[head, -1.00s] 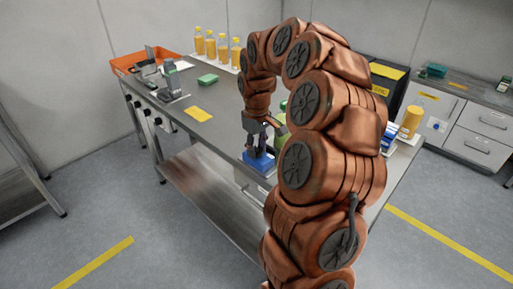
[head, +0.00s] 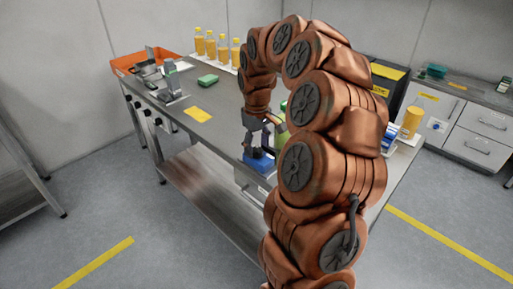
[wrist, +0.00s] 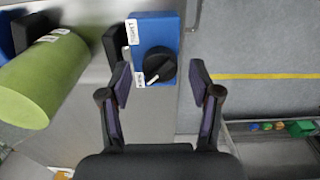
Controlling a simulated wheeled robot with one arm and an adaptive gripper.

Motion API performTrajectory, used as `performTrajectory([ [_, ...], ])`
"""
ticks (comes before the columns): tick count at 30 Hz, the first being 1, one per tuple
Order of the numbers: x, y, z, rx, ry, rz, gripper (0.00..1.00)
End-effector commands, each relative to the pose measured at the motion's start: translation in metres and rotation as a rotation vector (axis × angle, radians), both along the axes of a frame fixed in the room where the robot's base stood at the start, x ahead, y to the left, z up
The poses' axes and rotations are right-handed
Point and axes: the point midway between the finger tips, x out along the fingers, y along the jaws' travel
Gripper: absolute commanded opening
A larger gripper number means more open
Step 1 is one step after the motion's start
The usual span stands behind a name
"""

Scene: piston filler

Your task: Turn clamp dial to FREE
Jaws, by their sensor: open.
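The clamp dial is a round black knob (wrist: 159,65) with a white pointer line, on the face of a blue box (wrist: 167,33). The pointer aims down-left in the wrist view, toward a small white label (wrist: 139,79). Another white label (wrist: 132,32) sits higher on the left; I cannot read either word. My gripper (wrist: 161,80) is open, with one finger on each side of the dial and a visible gap to it. In the head view my gripper (head: 262,141) is just above the blue box (head: 258,161); the dial is hidden there.
A green cylinder (wrist: 38,75) lies left of the box in the wrist view, with a black part (wrist: 115,45) between. The box is at the steel table's edge (head: 222,145). A yellow card (head: 198,114), green block (head: 208,81) and bottles (head: 210,45) are farther back.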

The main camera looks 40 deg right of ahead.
Motion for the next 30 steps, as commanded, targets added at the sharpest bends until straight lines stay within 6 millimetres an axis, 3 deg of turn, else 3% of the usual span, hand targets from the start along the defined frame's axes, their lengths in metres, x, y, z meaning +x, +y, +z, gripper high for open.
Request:
performTrajectory([
  [15,0.001,0.0,0.087,-0.001,-0.004,-0.002,0.63],
  [21,0.001,0.0,0.104,0.0,-0.004,0.0,0.63],
  [30,0.0,0.0,0.109,0.0,-0.001,0.0,0.63],
])
